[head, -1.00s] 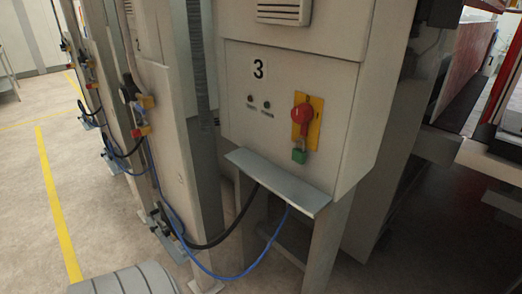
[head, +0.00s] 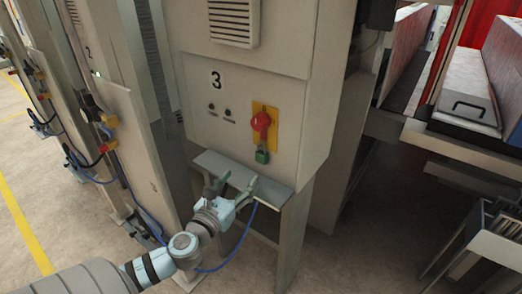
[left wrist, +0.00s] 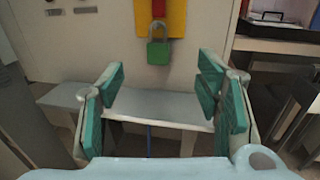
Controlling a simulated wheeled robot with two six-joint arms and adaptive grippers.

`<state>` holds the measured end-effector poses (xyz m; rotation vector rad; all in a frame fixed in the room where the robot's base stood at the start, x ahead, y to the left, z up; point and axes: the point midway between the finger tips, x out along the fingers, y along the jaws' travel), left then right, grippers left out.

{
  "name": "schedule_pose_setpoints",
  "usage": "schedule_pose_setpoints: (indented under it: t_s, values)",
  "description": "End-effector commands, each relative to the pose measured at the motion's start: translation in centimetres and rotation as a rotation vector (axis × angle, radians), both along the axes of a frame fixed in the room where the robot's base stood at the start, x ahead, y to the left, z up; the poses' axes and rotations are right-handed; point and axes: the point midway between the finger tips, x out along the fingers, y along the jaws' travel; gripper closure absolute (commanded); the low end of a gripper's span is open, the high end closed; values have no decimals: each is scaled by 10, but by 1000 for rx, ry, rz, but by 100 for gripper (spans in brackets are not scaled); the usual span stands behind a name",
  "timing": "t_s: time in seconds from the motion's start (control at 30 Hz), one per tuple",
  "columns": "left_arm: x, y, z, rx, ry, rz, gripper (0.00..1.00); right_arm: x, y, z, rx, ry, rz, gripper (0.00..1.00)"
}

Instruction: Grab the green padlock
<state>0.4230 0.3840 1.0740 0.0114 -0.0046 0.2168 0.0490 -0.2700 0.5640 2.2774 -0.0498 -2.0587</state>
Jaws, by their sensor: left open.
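The green padlock (head: 262,157) hangs below the red rotary switch (head: 261,122) on its yellow plate, on the front of the cabinet marked 3. In the left wrist view the padlock (left wrist: 158,51) is upright, near the top middle, beyond and above the fingertips. My left gripper (head: 234,183) is in front of the cabinet's shelf, below and to the left of the padlock. In the left wrist view its green-padded fingers (left wrist: 160,92) are spread wide with nothing between them. My right gripper is not in view.
A grey metal shelf (head: 212,160) juts out below the padlock. A blue cable (head: 240,240) hangs under it. A neighbouring cabinet marked 2 (head: 115,120) stands to the left. A metal rack (head: 490,240) is at the lower right. Open floor (head: 60,215) lies at the left.

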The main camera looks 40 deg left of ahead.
Motion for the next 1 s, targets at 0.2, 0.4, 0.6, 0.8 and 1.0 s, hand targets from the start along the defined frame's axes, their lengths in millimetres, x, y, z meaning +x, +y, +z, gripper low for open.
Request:
schedule_pose_setpoints:
  t_s: [0.2, 0.4, 0.6, 0.8, 1.0]
  values:
    - [56, 13, 2, -8, -4, 4, 42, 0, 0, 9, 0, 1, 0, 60]
    - [84, 20, 1, -8, -1, 3, 42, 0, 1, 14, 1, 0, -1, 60]
    - [121, 29, 5, -11, 0, 3, 42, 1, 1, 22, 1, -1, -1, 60]
    - [128, 30, 2, -9, 2, 1, 42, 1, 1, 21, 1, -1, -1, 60]
    - [128, 30, 2, -8, 1, 1, 64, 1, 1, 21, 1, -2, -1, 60]
